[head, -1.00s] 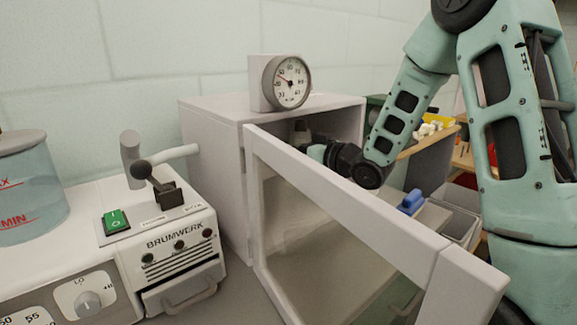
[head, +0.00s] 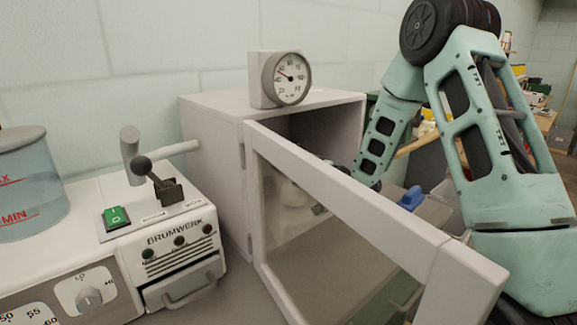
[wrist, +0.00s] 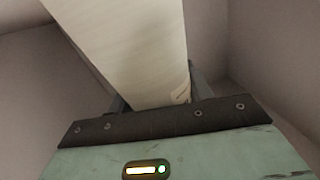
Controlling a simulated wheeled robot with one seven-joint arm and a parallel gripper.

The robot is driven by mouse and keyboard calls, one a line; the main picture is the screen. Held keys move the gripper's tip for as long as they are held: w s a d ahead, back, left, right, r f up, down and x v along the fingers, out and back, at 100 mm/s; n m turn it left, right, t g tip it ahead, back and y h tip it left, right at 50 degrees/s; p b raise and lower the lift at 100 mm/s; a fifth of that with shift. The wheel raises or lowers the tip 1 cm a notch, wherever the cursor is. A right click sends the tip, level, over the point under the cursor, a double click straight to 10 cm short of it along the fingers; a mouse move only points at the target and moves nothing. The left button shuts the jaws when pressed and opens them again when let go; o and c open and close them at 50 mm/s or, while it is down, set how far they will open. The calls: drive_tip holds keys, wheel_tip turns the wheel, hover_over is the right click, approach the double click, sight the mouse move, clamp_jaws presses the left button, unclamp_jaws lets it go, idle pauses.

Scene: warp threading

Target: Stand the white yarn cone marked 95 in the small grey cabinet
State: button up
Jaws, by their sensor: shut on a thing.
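The small grey cabinet (head: 212,148) stands beside the machine with its glazed door (head: 345,205) swung open toward me. A white yarn cone (wrist: 125,45) fills the upper middle of the wrist view, with my gripper (wrist: 158,90) shut on it. A small mark shows at its edge, but I cannot read the number. Grey walls surround it there. In the head view the pale cone (head: 288,192) shows dimly through the door's glass, low at the cabinet's opening. The gripper is mostly hidden behind the door frame. I cannot tell whether the cone touches the cabinet floor.
A round dial gauge (head: 286,78) stands on the cabinet top. The white Brumwerk machine (head: 170,245) with a lever and green switch is at left, beside a clear tank (head: 30,190). A blue item (head: 411,198) lies right of the door. The open door stands between me and the interior.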

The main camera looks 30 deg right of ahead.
drive_tip(key=o, duration=0.7)
drive_tip(key=shift+f, duration=0.15)
drive_tip(key=o, duration=0.5)
drive_tip(key=shift+c, duration=0.2)
drive_tip(key=b+v, duration=0.1)
drive_tip(key=v, duration=1.1)
drive_tip(key=shift+d, duration=0.1)
